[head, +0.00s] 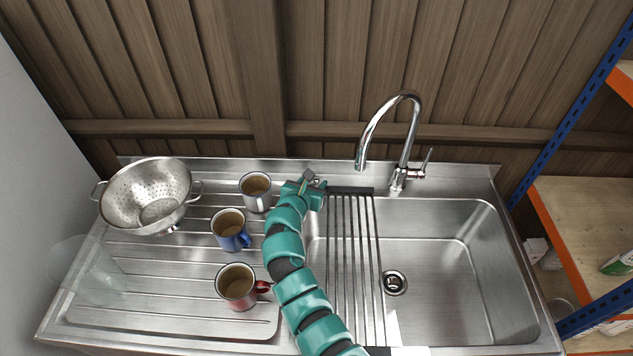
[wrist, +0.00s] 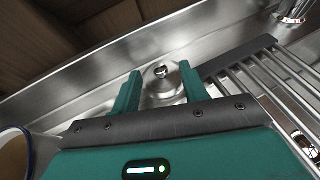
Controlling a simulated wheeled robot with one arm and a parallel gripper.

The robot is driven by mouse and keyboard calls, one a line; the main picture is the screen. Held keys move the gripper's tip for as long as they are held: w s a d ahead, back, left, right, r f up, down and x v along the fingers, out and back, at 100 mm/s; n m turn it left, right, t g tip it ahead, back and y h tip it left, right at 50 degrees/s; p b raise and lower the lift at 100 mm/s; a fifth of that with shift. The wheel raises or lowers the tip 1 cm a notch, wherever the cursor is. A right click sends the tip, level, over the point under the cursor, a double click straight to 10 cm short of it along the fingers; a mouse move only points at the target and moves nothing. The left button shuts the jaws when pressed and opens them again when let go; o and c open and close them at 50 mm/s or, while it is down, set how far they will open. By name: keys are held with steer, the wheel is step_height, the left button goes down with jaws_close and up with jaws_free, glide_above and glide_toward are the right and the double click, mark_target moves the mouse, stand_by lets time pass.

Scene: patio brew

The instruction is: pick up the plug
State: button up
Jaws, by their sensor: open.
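The plug (wrist: 161,92) is a round, shiny metal disc with a small knob on top. In the wrist view it lies on the steel surface near the back of the sink unit, left of the slatted rack. My gripper (wrist: 161,80) is open, with one teal finger to each side of the plug in the picture. I cannot tell whether the fingers touch it or how high they are above the steel. In the head view my gripper (head: 306,186) is at the back edge between the mugs and the rack, and it largely hides the plug.
A white mug (head: 256,192), a blue mug (head: 229,230) and a red mug (head: 237,287) stand left of my arm. A colander (head: 150,196) is farther left, with a clear glass (head: 95,275) in front. Right are the rack (head: 351,260), the tap (head: 402,150) and the empty basin (head: 450,290).

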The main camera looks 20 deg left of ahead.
steer(key=shift+x, duration=0.95)
jaws_close()
steer(key=shift+r, duration=0.1)
